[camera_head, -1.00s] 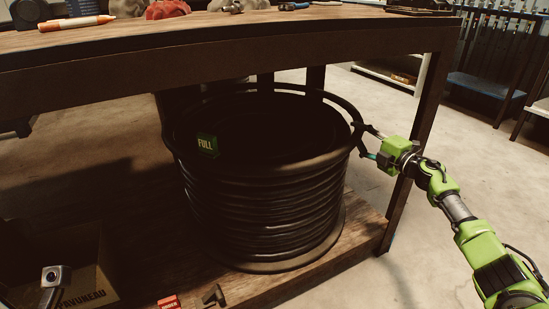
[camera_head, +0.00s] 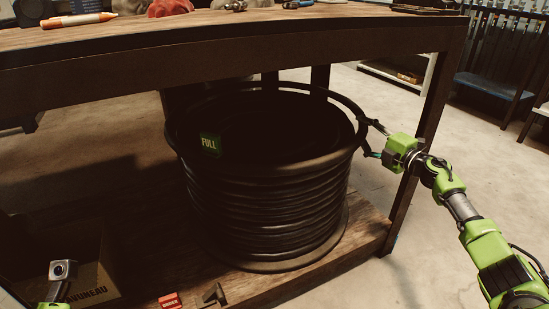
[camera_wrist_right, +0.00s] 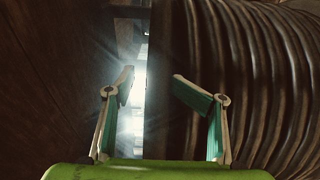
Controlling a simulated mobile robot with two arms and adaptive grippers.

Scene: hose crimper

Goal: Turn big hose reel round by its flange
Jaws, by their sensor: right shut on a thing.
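The big hose reel (camera_head: 265,206) stands upright on its lower flange on the wooden lower shelf, wound with black hose. My right gripper (camera_head: 369,138) reaches in from the right and is shut on the flange at the reel's right side. In the right wrist view its two fingers (camera_wrist_right: 158,84) stand either side of a dark edge, with hose coils (camera_wrist_right: 265,75) to the right. The flange's far part is in shadow.
The workbench top (camera_head: 250,38) hangs low over the reel, and its leg (camera_head: 425,145) is close behind my right gripper. A cardboard box (camera_head: 90,275) stands at the lower left. A small red box (camera_head: 170,301) lies in front. Open floor (camera_head: 460,180) is on the right.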

